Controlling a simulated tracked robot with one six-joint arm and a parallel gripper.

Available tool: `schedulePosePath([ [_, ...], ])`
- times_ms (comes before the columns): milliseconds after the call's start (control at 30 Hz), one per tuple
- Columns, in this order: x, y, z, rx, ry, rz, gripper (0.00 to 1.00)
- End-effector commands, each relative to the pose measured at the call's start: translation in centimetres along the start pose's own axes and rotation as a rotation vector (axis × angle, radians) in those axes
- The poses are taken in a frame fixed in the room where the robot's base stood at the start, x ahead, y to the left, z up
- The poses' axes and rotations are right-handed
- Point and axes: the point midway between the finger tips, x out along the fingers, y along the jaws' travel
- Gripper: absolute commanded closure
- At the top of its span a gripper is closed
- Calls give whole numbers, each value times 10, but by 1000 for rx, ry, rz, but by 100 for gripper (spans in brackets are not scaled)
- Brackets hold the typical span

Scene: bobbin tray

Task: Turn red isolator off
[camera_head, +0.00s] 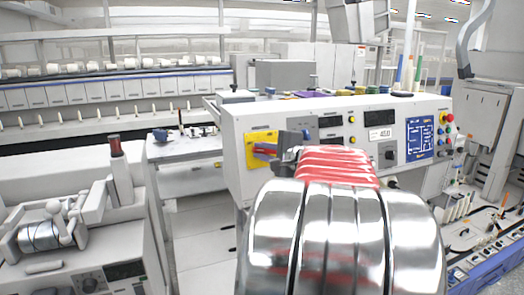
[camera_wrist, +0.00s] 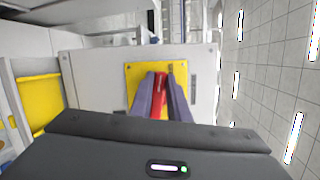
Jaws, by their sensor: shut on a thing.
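The red isolator handle (camera_wrist: 158,92) sits on a yellow plate (camera_wrist: 139,73) on the pale front of a machine cabinet. In the wrist view my gripper (camera_wrist: 162,80) has one dark finger on each side of the red handle and is shut on it. In the head view the yellow plate (camera_head: 257,137) is at the left end of the cabinet front, with the red handle (camera_head: 264,147) lying roughly level across it. My gripper (camera_head: 279,150) reaches it from the right and hides part of the plate and handle.
The cabinet (camera_head: 228,128) also carries dark switches, small displays, a blue panel (camera_head: 419,138) and a red button (camera_head: 449,117) to the right. My silver and red arm covers the lower middle of the head view. A white bench (camera_head: 180,150) stands left of the cabinet.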

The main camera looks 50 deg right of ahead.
Motion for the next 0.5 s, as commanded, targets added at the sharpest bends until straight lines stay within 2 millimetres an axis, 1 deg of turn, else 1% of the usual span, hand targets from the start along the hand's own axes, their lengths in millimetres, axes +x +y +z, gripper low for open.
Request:
schedulePosePath([
  [33,1,3,3,-32,-9,13,100],
  [200,1,6,3,-125,-10,37,100],
  [500,1,8,3,-193,-11,54,100],
])
